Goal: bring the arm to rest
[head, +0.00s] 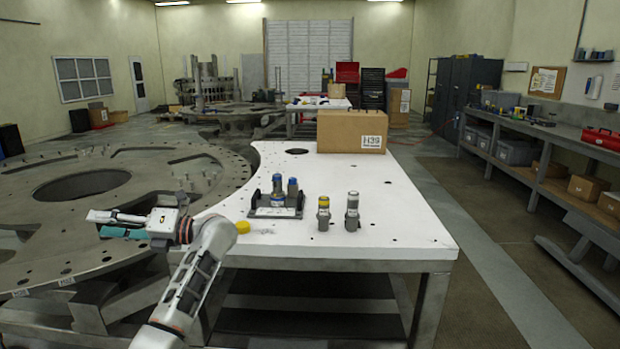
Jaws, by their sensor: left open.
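My left arm (195,277) rises from the bottom of the head view, beside the front left corner of the white table. My left gripper (108,224) is at its end, turned to the left, over the near part of the round grey turret plate (35,250). Its jaws are open and I see nothing held between them. A teal part shows at the lower jaw; I cannot tell exactly what it is. My right gripper is not in view.
The white table (405,220) holds a dark rack (262,212) with blue-topped parts, a yellow-topped cylinder (324,213), a grey cylinder (352,211), a yellow cap (242,227) close to my arm, and a cardboard box (352,131). The table's right front is clear.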

